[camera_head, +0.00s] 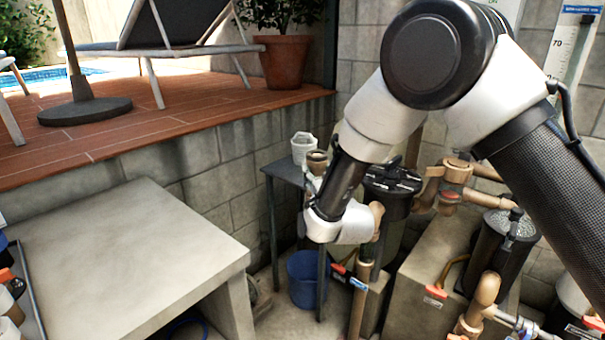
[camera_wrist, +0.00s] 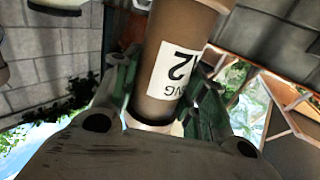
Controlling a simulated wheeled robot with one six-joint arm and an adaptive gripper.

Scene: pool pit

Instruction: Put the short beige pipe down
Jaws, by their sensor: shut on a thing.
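The short beige pipe (camera_wrist: 178,55) fills the middle of the wrist view, brown-beige with a white label bearing dark, upside-down print. My gripper (camera_wrist: 160,90) is shut on it, with a dark finger on each side. A pale ring shows at the pipe's near end, low between the fingers. In the head view my gripper (camera_head: 314,183) is small and partly hidden by my own arm.
A blue bucket (camera_head: 305,280) stands below. A wide concrete counter (camera_head: 130,230) at left has a large bare top. Beige plumbing (camera_head: 455,175) and dark filter tanks (camera_head: 392,185) crowd the right.

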